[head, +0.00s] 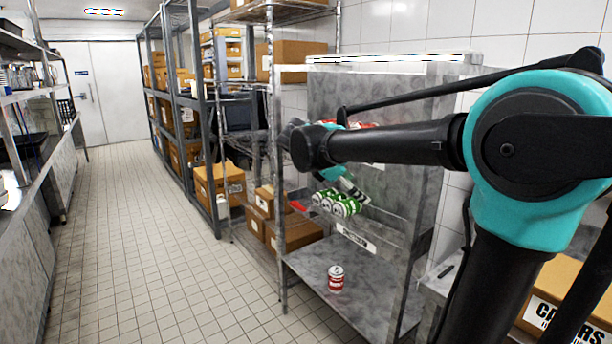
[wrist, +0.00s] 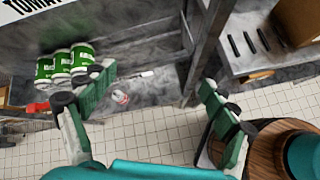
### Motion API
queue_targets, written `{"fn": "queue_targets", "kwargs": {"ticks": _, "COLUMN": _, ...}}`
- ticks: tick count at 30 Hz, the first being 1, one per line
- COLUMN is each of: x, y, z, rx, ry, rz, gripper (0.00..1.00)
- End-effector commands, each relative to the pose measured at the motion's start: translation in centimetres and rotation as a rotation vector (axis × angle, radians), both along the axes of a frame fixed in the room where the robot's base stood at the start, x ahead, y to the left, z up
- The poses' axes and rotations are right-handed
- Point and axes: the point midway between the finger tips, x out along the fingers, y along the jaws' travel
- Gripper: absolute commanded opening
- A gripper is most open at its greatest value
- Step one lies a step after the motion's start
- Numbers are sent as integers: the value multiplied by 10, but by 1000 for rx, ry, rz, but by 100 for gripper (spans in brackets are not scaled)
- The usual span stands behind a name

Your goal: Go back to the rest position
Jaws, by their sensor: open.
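My gripper (wrist: 158,112) is open in the wrist view, with its green fingers wide apart and nothing between them. In the head view my gripper is partly hidden behind my arm, in front of the grey shelf unit (head: 392,93). Several green-and-white cans (head: 335,202) stand in a group on the unit's middle shelf. They also show in the wrist view (wrist: 65,65), left of and beyond the left finger. A red-and-white can (head: 336,279) stands upright alone on the lower shelf.
Wire and metal racks with cardboard boxes (head: 219,183) line the aisle on the right. A steel counter (head: 40,200) runs along the left. The tiled floor (head: 140,230) between them is clear. A labelled carton (head: 562,290) is at the lower right, near my arm.

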Motion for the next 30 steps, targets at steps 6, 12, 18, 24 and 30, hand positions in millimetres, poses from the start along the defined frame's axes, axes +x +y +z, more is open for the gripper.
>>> {"fn": "queue_targets", "kwargs": {"ticks": 6, "x": -63, "y": -50, "z": -121, "rx": 418, "ry": -202, "rz": -397, "gripper": 86}}
{"fn": "queue_targets", "kwargs": {"ticks": 12, "x": -142, "y": -65, "z": -226, "rx": 843, "ry": -419, "rz": -912, "gripper": 86}}
{"fn": "queue_targets", "kwargs": {"ticks": 18, "x": -196, "y": -58, "z": -281, "rx": 1120, "ry": -558, "rz": -1321, "gripper": 86}}
{"fn": "queue_targets", "kwargs": {"ticks": 24, "x": -211, "y": -52, "z": -294, "rx": 1206, "ry": -598, "rz": -1462, "gripper": 86}}
{"fn": "queue_targets", "kwargs": {"ticks": 30, "x": -211, "y": -52, "z": -294, "rx": 1208, "ry": -597, "rz": -1463, "gripper": 86}}
